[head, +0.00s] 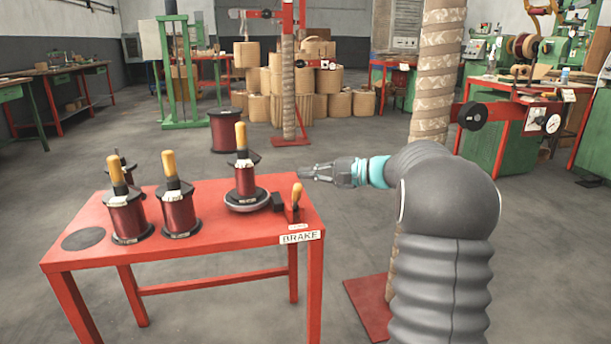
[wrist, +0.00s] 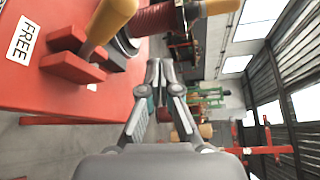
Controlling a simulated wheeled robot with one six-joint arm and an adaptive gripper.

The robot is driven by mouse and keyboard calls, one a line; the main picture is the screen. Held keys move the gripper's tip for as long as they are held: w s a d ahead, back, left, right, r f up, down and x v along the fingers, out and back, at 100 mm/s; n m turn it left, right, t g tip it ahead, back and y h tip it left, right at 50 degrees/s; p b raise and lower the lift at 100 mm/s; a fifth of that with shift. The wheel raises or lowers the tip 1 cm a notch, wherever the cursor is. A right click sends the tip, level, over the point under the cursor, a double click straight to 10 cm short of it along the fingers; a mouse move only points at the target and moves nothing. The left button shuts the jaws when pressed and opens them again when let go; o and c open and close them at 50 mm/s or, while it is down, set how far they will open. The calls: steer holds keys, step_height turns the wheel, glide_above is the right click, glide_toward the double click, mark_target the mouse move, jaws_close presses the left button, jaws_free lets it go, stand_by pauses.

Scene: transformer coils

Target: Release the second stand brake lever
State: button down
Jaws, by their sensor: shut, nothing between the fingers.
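A brake lever with a wooden handle (head: 296,193) stands nearly upright in a red bracket at the right front corner of the red table (head: 225,243). A BRAKE label (head: 300,237) is on the table's front edge below it. A spool of red wire (head: 245,180) sits on a round turntable (head: 247,202) left of the lever. My gripper (head: 303,172) is shut and empty, just right of and slightly above the lever, apart from it. In the wrist view the lever handle (wrist: 108,20) is at upper left, beside a FREE label (wrist: 24,40), and my fingertips (wrist: 158,66) are in the centre.
Two more spools (head: 127,214) (head: 179,208) with wooden handles stand on the table's left part, with a smaller one behind. A patterned column (head: 430,85) with a red-armed gauge (head: 535,117) stands right of the table. Tan drums (head: 300,105) are stacked behind.

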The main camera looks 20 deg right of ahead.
steer(key=s+d+f, duration=0.2)
steer(key=s+d, duration=0.3)
steer(key=d, duration=0.3)
steer(key=shift+f, duration=0.3)
